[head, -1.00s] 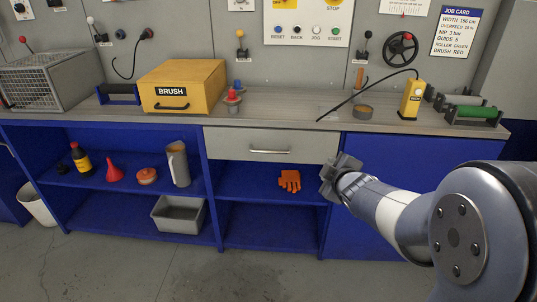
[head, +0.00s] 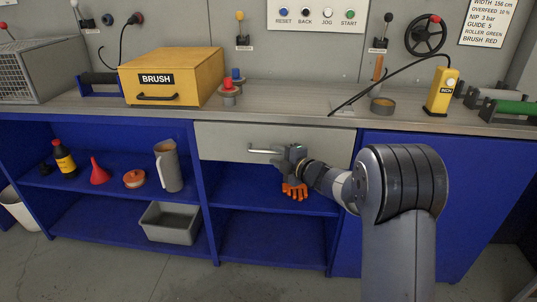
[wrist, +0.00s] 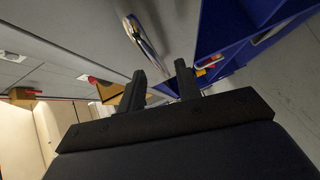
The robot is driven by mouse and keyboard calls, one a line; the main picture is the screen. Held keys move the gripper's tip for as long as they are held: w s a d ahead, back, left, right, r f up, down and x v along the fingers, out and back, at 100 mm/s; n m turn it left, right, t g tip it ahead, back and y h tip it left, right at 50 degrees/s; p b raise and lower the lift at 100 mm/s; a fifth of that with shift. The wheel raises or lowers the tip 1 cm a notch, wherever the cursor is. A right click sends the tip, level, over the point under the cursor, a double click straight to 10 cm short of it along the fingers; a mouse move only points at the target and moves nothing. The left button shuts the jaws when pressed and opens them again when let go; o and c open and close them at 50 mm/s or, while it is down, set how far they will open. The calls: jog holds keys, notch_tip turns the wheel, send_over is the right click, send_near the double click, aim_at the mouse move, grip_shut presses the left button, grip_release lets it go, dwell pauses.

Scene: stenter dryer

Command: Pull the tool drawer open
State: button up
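The tool drawer (head: 225,140) has a light grey front under the worktop and looks shut. Its metal bar handle (head: 262,151) shows on the left; my gripper (head: 286,154) hides its right end. In the wrist view the handle (wrist: 147,40) lies ahead of my gripper (wrist: 162,80), whose two dark fingers stand apart. The handle's near end shows in the gap beyond the fingertips. I see nothing held, and cannot tell whether a finger touches the handle.
Orange gloves (head: 294,191) lie on the shelf below the drawer, close under my gripper. A blue cabinet panel (head: 400,150) stands to the right. The yellow BRUSH box (head: 170,70) and red-topped part (head: 229,88) are on the worktop (head: 300,112). Floor in front is partly clear.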

aim_at(269, 152)
jog(key=shift+x, duration=2.15)
grip_shut()
